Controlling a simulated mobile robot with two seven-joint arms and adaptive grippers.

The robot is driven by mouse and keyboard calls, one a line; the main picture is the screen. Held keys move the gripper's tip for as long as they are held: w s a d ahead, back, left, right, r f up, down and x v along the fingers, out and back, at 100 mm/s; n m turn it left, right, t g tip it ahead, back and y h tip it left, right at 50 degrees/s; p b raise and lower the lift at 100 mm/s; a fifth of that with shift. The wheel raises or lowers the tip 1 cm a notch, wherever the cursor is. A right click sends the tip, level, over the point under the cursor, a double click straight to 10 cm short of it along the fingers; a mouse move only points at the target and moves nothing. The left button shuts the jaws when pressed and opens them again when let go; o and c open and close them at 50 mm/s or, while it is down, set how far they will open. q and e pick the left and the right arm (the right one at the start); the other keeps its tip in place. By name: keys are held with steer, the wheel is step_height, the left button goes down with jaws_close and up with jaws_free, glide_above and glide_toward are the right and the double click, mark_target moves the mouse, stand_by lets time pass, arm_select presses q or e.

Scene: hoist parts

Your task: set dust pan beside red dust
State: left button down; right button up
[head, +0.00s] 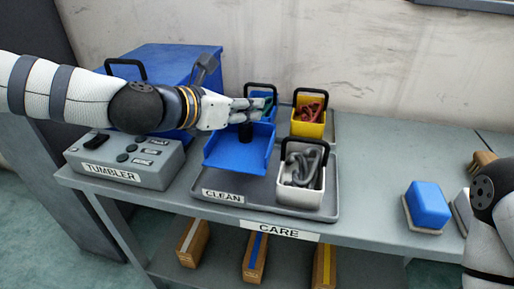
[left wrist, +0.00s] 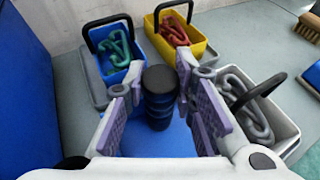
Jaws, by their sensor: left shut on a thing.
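The blue dust pan (head: 237,152) is over the left part of the grey tray labelled CLEAN (head: 258,203). I cannot tell whether it touches the tray. My left gripper (head: 252,108) is above the pan's rear. In the left wrist view the gripper (left wrist: 160,105) has its padded fingers on either side of the pan's upright black handle (left wrist: 159,95), shut on it. The blue pan (left wrist: 160,140) shows below the handle. My right arm comes in at the right edge of the head view, with its gripper out of sight. No red dust is visible in either view.
Blue (head: 262,97), yellow (head: 308,122) and white (head: 303,185) bins with chain-like parts stand close around the pan. The TUMBLER control box (head: 125,160) is at left. The bench (head: 375,165) between is clear.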

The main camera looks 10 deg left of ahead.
mark_target(240, 131)
arm_select(q)
step_height(240, 131, down, 5)
steer(key=shift+f+b, duration=0.2)
steer(key=shift+b, duration=0.25)
arm_select(e)
steer(key=shift+s+f+g, duration=0.3)
steer(key=shift+s+f, duration=0.45)
arm_select(q)
steer(key=shift+f, duration=0.1)
steer(key=shift+f, duration=0.2)
steer(key=c, duration=1.3)
jaws_free()
steer(key=shift+r, duration=0.1)
steer(key=shift+c, duration=0.2)
